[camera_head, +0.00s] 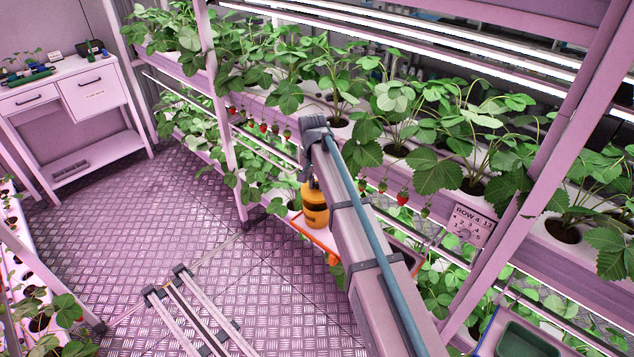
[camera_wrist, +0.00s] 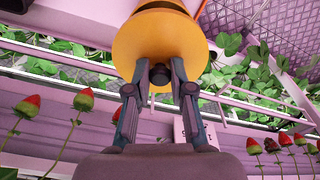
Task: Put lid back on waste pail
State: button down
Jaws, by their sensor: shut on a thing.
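In the wrist view, my gripper (camera_wrist: 159,78) is shut on the dark knob (camera_wrist: 159,72) of the round yellow-orange lid (camera_wrist: 160,38). An orange part with a dark band, the waste pail (camera_wrist: 162,5), shows just beyond the lid at the top edge. In the head view, the orange pail (camera_head: 315,212) with its black band stands upright on an orange-edged shelf (camera_head: 317,240) beside the rack. My arm covers part of the pail and hides most of the gripper. I cannot tell whether the lid touches the pail's rim or is a little apart from it.
Strawberry plants in a white gutter (camera_head: 280,110) and hanging berries (camera_head: 402,198) are close to my arm. A rack post (camera_head: 222,110) stands left of the pail. A green tray (camera_head: 525,340) is at lower right. The floor (camera_head: 150,210) to the left is partly open.

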aim_at(316, 189)
jog(key=shift+f+b, duration=0.95)
jog(key=shift+f, duration=1.45)
jog(key=shift+f+p, duration=0.15)
jog(key=shift+p, duration=0.25)
dwell(1.0)
jog(key=shift+c, duration=2.3)
grip_release()
jog(key=shift+r+p, duration=1.9)
jog(key=shift+r, duration=1.6)
grip_shut()
